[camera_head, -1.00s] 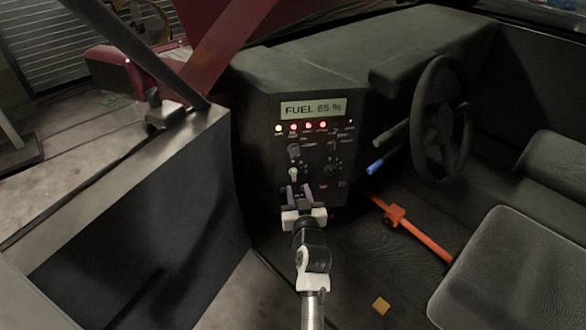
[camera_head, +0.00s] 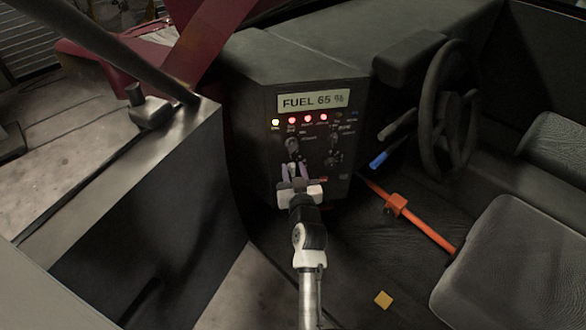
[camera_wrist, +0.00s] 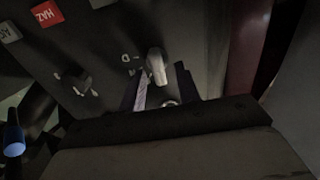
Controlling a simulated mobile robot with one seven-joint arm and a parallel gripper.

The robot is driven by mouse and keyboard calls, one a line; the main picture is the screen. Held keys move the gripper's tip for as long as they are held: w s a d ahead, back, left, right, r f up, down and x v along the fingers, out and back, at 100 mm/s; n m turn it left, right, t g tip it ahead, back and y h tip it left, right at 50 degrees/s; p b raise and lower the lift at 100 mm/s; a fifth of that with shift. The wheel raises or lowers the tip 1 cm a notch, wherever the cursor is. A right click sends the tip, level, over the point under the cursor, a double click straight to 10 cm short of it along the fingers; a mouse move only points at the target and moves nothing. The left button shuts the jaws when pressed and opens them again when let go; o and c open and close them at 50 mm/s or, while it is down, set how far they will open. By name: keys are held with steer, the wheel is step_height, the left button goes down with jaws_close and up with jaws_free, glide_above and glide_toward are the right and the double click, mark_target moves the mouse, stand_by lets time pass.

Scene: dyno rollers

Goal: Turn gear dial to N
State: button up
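The gear dial is a pale, elongated knob (camera_wrist: 156,66) on the dark dashboard panel (camera_head: 262,165). A "D" mark shows beside it in the wrist view; the other marks around it are hidden or too small to read, so I cannot tell its setting. My gripper (camera_head: 296,168) is in front of the dial in the head view. In the wrist view its two dark fingers (camera_wrist: 160,76) are apart, one on each side of the knob. I cannot tell whether they touch it.
Another dark knob (camera_wrist: 76,82) and a red HAZ button (camera_wrist: 47,14) are beside the dial. A blue-tipped lever (camera_head: 378,160), steering wheel (camera_head: 447,110) and orange lever (camera_head: 430,233) are on the right. A metal-edged side panel (camera_head: 150,190) stands left.

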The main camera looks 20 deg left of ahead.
jaws_close()
steer(key=m, duration=0.5)
steer(key=m+p, duration=0.1)
steer(key=m, duration=0.1)
steer(key=shift+w+d+f+m, duration=0.1)
steer(key=shift+w+d+m, duration=0.2)
steer(key=shift+d, duration=0.1)
steer(key=m, duration=0.2)
steer(key=m+p, duration=0.1)
steer(key=m, duration=0.2)
steer(key=shift+d+f+m, duration=0.1)
steer(key=shift+f+m, duration=0.2)
steer(key=shift+m, duration=0.4)
